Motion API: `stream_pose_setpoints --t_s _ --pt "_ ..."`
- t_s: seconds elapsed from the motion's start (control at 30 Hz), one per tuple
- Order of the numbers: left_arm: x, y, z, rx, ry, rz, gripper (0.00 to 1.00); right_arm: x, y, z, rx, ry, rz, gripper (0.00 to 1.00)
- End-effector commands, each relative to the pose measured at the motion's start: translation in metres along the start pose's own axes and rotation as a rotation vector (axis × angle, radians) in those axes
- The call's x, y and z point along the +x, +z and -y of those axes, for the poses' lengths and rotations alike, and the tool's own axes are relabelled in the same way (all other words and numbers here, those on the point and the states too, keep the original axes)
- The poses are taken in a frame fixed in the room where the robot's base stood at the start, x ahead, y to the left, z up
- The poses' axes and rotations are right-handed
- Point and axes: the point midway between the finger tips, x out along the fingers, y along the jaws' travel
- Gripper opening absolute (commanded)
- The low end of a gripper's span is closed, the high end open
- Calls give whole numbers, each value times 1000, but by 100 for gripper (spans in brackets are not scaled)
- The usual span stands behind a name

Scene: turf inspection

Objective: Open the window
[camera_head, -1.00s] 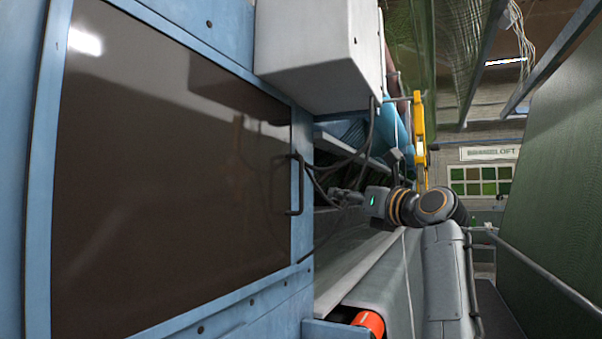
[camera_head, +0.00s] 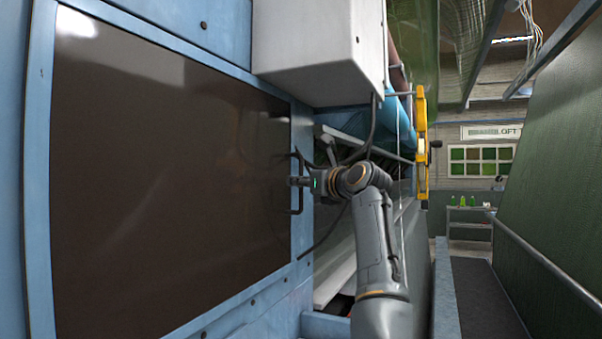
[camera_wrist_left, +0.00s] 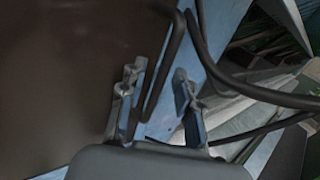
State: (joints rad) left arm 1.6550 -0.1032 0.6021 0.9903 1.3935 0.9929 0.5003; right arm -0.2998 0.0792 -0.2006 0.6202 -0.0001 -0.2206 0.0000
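The window is a large dark, glossy pane (camera_head: 165,190) set in a blue frame at the left of the head view. It looks closed. A slim black bar handle (camera_head: 297,209) stands on its right edge. My left gripper (camera_head: 293,182) is at the handle, pointing left and covering the middle of the bar. In the left wrist view the fingers (camera_wrist_left: 157,72) are spread apart, with the black handle (camera_wrist_left: 167,65) running between them. I see a gap between fingers and bar; contact cannot be told. My right gripper is not in view.
A pale grey box (camera_head: 310,50) juts out above the handle. Loose black cables (camera_head: 372,130) hang close to my wrist. A yellow bracket (camera_head: 421,145) stands right of the arm. A walkway (camera_head: 480,300) runs along the right, beside a green sheet (camera_head: 555,180).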

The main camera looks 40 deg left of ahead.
Motion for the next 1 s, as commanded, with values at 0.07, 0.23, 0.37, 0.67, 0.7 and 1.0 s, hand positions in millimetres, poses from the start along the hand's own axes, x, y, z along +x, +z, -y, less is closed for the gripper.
stream_pose_setpoints --t_s 0.07,0.23,0.37,0.67,0.7,1.0 --pt "6 1 0 1 0 -1 33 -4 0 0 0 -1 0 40" --pt "10 0 0 -1 -1 0 33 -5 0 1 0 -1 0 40" --pt "10 -1 0 -1 -1 0 33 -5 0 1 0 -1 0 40" --pt "10 0 0 0 -1 0 0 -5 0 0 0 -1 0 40" --pt "10 0 0 0 -1 0 0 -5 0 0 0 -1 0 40" --pt "11 -2 -3 0 -3 0 0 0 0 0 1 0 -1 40"
